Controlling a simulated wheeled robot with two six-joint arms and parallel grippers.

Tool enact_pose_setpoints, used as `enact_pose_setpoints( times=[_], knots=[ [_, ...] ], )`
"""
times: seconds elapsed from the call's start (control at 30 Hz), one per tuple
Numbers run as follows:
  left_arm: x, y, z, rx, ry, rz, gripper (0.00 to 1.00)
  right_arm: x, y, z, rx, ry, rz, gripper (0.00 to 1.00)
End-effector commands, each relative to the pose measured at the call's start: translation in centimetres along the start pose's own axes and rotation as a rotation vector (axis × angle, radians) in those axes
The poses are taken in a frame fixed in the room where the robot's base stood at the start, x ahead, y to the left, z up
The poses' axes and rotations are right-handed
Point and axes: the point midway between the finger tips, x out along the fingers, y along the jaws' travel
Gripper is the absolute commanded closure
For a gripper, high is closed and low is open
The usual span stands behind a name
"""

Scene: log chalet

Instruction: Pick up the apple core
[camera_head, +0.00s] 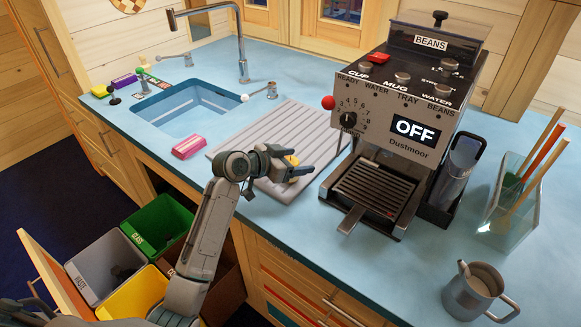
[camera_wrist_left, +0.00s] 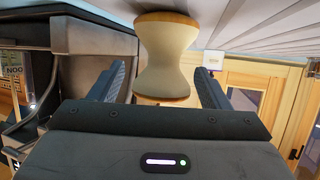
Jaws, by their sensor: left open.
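The apple core (camera_head: 293,160) shows as a small yellowish piece at the grey ribbed drainboard (camera_head: 250,133), partly hidden by my left gripper (camera_head: 298,165). In the left wrist view the apple core (camera_wrist_left: 167,52) is large, cream-coloured and waisted, with brownish ends. It lies ahead of my open left gripper (camera_wrist_left: 162,78), between the lines of the two dark fingers, with a visible gap on each side. My right gripper is not in view.
A coffee machine (camera_head: 405,110) stands close to the right of my left gripper. A pink sponge (camera_head: 188,146) lies by the blue sink (camera_head: 185,108). A metal mug (camera_head: 475,292) and a glass holder (camera_head: 510,205) stand at the right. Sorting bins (camera_head: 158,222) are below the counter.

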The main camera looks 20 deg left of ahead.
Motion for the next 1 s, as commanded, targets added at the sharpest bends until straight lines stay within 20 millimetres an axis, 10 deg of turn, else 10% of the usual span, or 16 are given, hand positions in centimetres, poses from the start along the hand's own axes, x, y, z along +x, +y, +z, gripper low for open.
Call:
enact_pose_setpoints(
  times=[0.17,0.4,1.0],
  knots=[
    [0.0,0.0,0.0,0.001,0.000,-0.001,0.30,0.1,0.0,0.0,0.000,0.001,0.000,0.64],
    [0.0,0.0,0.0,0.000,0.000,0.000,0.77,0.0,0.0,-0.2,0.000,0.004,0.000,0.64],
    [-1.0,-0.1,-2.4,0.004,0.005,-0.001,0.78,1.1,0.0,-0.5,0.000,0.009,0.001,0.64]
  ],
)
